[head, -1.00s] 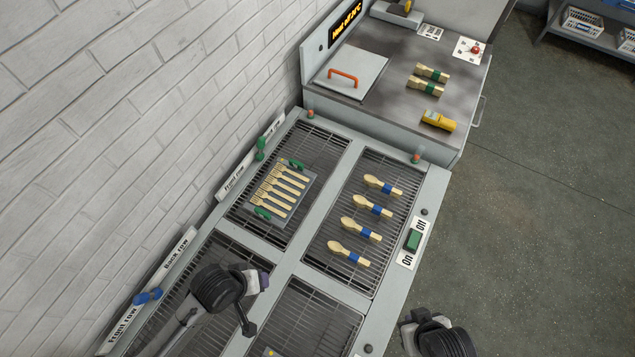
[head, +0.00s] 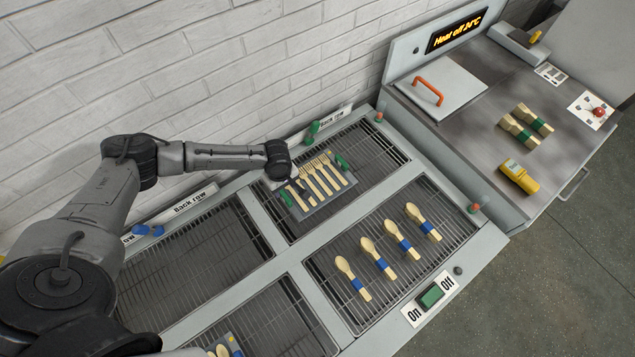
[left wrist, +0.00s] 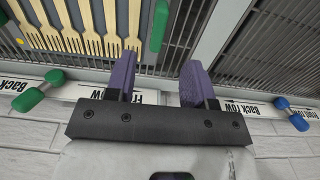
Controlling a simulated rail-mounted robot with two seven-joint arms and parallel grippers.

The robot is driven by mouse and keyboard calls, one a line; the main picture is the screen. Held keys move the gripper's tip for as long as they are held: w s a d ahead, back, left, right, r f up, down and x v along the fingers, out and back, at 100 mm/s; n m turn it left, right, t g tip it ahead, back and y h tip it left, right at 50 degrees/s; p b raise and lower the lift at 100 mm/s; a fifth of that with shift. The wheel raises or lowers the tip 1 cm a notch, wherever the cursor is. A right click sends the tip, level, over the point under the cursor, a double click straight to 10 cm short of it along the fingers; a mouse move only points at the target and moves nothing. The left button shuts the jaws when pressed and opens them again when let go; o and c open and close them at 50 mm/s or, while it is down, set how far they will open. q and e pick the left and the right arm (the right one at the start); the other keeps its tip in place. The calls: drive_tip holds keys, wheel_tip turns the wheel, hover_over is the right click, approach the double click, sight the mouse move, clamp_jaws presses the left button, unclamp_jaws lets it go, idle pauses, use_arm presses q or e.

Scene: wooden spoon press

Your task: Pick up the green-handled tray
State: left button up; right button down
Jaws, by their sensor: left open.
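The grey tray (head: 313,210) holds several wooden forks and has a green handle at each end, a near left one (head: 286,198) and a far right one (head: 342,161). It lies on the back grill. My left gripper (head: 294,187) is at the near left end of the tray, close to that handle; the wrist hides part of it. In the left wrist view my left gripper (left wrist: 158,82) is open and empty, with purple pads. One green handle (left wrist: 158,25) shows just beyond the gap between the fingers, apart from them. My right gripper is out of view.
Several blue-banded spoon bundles (head: 377,258) lie on the adjacent grill. A green On/Off switch (head: 431,296) sits on the front edge. A green knob (head: 313,128) and a white brick wall (head: 200,70) stand close behind the tray. A hot plate lid with an orange handle (head: 428,91) is farther right.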

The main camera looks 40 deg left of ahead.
sight(285, 196)
use_arm(q)
wheel_tip(285, 196, down, 4)
drive_tip(key=shift+r, duration=0.15)
drive_tip(key=shift+w+a+f+b, duration=0.1)
drive_tip(key=shift+a+f+b, duration=0.05)
drive_tip(key=shift+f, duration=1.2)
drive_tip(key=shift+w+a+f+b, duration=0.1)
drive_tip(key=shift+a+f+b, duration=0.05)
drive_tip(key=shift+f, duration=1.2)
drive_tip(key=shift+s, duration=0.1)
clamp_jaws()
